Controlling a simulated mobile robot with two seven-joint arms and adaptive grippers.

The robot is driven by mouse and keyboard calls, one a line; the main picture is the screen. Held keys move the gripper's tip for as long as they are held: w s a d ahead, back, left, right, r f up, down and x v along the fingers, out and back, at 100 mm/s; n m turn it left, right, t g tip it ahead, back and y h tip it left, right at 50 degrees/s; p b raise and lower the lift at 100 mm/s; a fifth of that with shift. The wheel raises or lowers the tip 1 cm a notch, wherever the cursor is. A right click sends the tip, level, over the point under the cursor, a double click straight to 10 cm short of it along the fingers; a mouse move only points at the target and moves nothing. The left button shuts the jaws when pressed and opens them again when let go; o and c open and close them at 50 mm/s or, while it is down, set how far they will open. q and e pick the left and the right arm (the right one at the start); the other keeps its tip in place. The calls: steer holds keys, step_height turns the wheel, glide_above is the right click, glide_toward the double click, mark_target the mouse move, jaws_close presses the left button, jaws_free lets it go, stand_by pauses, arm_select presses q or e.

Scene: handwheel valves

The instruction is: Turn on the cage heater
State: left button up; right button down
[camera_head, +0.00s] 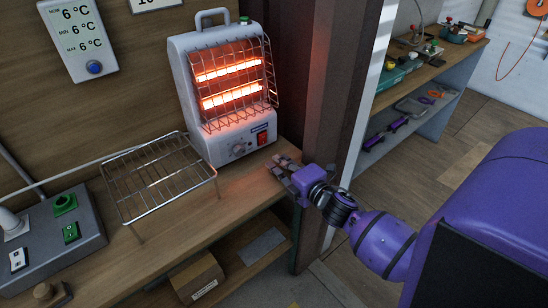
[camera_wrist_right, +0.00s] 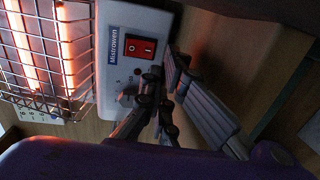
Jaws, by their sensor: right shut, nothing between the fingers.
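The cage heater (camera_head: 228,88) is a pale grey box standing upright on the wooden bench. Its two bars glow orange behind a wire cage. On its lower front are a round knob (camera_head: 239,148) and a red rocker switch (camera_head: 262,137). The red switch, marked O and I, also shows in the right wrist view (camera_wrist_right: 140,48). My right gripper (camera_head: 277,166) is shut and empty, low over the bench just in front of the heater's lower right corner; it also shows in the wrist view (camera_wrist_right: 164,98), apart from the switch. My left gripper is not in view.
A wire rack (camera_head: 157,176) stands on the bench left of the heater. A grey control box (camera_head: 88,222) with green and white switches is at the far left. A dark post (camera_head: 335,110) stands right of the heater. A cardboard box (camera_head: 197,276) is below.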

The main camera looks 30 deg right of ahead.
mark_target(289, 173)
steer(key=s, duration=0.1)
steer(key=s+f, duration=0.1)
steer(key=s, duration=0.2)
steer(key=shift+d+f, duration=0.2)
steer(key=shift+f, duration=0.05)
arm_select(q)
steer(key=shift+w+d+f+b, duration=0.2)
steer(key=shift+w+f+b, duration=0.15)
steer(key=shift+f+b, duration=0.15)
arm_select(e)
steer(key=s, duration=0.3)
steer(key=shift+s, duration=0.1)
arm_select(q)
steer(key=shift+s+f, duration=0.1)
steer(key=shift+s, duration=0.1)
